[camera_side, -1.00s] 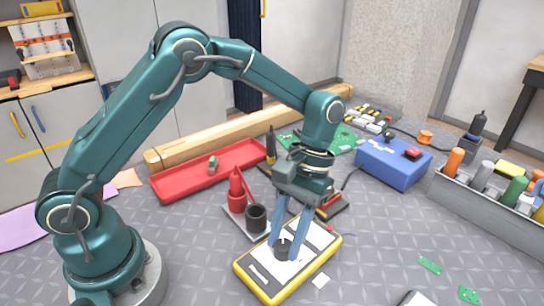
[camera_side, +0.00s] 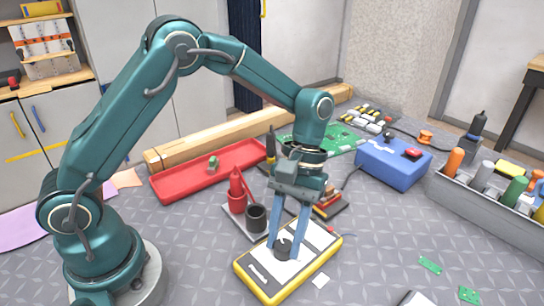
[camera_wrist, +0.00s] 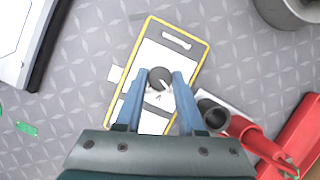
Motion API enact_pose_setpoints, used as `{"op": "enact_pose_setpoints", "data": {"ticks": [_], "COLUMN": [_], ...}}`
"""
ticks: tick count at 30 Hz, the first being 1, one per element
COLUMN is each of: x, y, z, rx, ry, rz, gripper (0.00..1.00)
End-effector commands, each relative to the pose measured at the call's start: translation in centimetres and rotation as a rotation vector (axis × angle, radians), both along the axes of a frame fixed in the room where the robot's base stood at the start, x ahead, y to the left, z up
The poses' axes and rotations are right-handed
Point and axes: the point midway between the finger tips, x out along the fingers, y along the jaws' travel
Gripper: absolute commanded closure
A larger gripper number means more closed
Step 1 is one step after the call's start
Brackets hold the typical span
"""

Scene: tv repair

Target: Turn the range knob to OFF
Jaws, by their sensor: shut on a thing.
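The meter is a flat yellow-rimmed box (camera_side: 257,281) with a white face, lying on the grey mat. Its dark round range knob (camera_wrist: 160,78) has a light pointer mark, which points to the lower right in the wrist view. In the side view the knob (camera_side: 283,248) sits between my fingertips. My gripper (camera_side: 286,246) points down over the meter with its blue fingers shut on the knob, one on each side. It also shows in the wrist view (camera_wrist: 160,84). The markings around the knob are too small to read.
A holder with a red bottle (camera_side: 237,192) and a dark cup (camera_side: 256,217) stands close behind the meter. A red tray (camera_side: 205,172), a blue box (camera_side: 393,162) and a grey tool bin (camera_side: 485,212) stand farther off. The mat in front is mostly clear.

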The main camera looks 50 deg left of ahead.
Motion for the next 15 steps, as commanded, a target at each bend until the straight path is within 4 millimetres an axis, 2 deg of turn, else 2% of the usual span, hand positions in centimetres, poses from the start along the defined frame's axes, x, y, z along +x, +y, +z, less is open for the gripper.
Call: {"op": "enact_pose_setpoints", "data": {"ticks": [5,6,7,8,15], "x": [0.02,0.02,0.02,0.02,0.01], "y": [-0.03,-0.03,-0.03,-0.03,-0.02], "z": [0.04,0.04,0.04,0.04,0.02], "rx": [-0.001,-0.001,-0.001,-0.001,0.0], "ry": [-0.001,-0.001,-0.001,-0.001,0.0], "rz": [-0.001,-0.001,-0.001,-0.001,-0.001], "gripper": [1.0,0.47,0.35,0.32,0.32]}}
